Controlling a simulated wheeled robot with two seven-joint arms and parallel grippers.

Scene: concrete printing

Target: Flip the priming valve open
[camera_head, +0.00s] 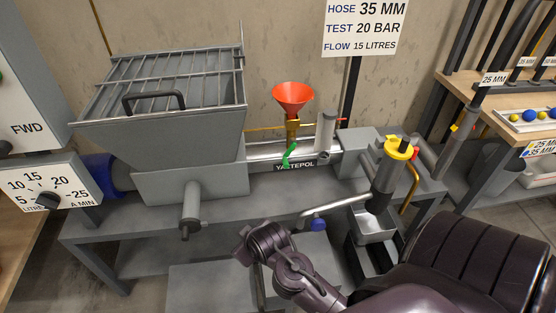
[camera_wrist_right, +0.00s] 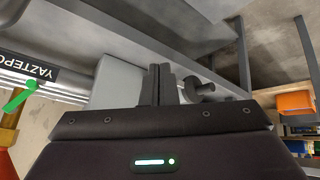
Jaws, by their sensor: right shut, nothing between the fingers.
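The priming valve is a brass fitting (camera_head: 292,132) under an orange funnel (camera_head: 292,97), with a green lever (camera_head: 290,154) slanting down beside the YAZTEPOL label. In the right wrist view the green lever (camera_wrist_right: 19,99) is at the left edge, next to the brass body (camera_wrist_right: 8,135). My right gripper (camera_head: 241,248) is in front of the machine, lower in the picture than the lever and apart from it. In the right wrist view its fingers (camera_wrist_right: 160,76) are together and empty. My left gripper is not in view.
A grey hopper (camera_head: 165,137) with a grate stands left of the valve. A grey upright cylinder (camera_head: 326,130) and a yellow-capped hose fitting (camera_head: 398,150) stand to the right. A grey stub (camera_head: 190,215) projects below the hopper.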

